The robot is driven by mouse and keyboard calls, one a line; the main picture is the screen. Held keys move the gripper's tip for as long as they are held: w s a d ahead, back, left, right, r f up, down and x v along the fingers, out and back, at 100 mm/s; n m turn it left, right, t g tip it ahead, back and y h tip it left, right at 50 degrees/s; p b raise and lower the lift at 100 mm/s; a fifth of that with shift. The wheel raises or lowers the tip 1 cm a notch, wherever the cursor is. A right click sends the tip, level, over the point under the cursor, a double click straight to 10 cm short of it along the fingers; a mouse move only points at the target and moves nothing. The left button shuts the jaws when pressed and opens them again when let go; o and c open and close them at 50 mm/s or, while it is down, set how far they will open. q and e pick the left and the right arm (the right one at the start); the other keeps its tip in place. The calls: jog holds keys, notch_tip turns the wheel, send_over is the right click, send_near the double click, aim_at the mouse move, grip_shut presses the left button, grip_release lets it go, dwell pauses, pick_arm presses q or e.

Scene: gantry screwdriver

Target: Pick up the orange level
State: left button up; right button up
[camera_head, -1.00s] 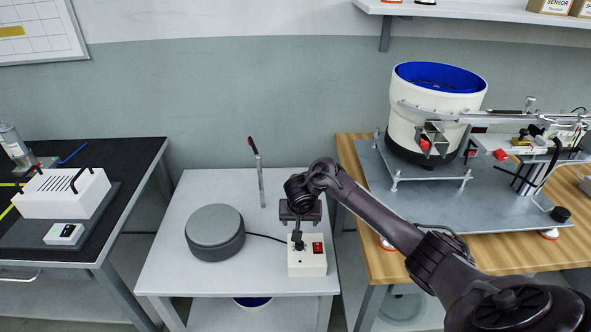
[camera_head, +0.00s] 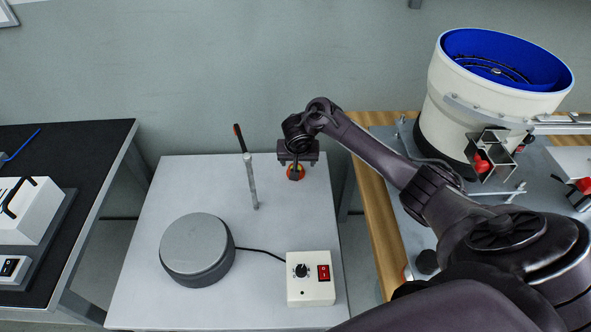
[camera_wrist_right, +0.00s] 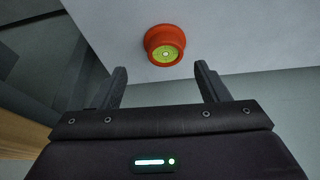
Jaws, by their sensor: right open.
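The orange level (camera_head: 296,171) is a small round piece on the white table, near its back right, partly hidden by my right gripper in the head view. In the right wrist view the orange level (camera_wrist_right: 165,44) shows a yellow-green round face with a small mark at its centre. My right gripper (camera_head: 297,168) is open and empty, above the level in the head view. In the right wrist view its two fingers (camera_wrist_right: 163,85) are spread, with the level beyond the tips and between their lines, apart from both. My left gripper is not in view.
A white-and-blue bowl feeder (camera_head: 465,100) stands right. A black table (camera_head: 80,160) is left.

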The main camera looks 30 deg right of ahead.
jog(key=x, duration=0.1)
jog(key=b+x, duration=0.1)
jog(key=x, duration=0.1)
jog(key=b+x, duration=0.1)
jog(key=x, duration=0.1)
jog(key=shift+w+a, duration=0.2)
jog(key=shift+a, duration=0.2)
jog(key=shift+f, duration=0.15)
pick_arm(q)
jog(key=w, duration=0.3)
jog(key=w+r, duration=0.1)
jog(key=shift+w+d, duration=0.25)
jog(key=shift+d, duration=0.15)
pick_arm(e)
jog(key=shift+c, duration=0.3)
jog(key=c, duration=1)
jog(key=shift+c, duration=0.2)
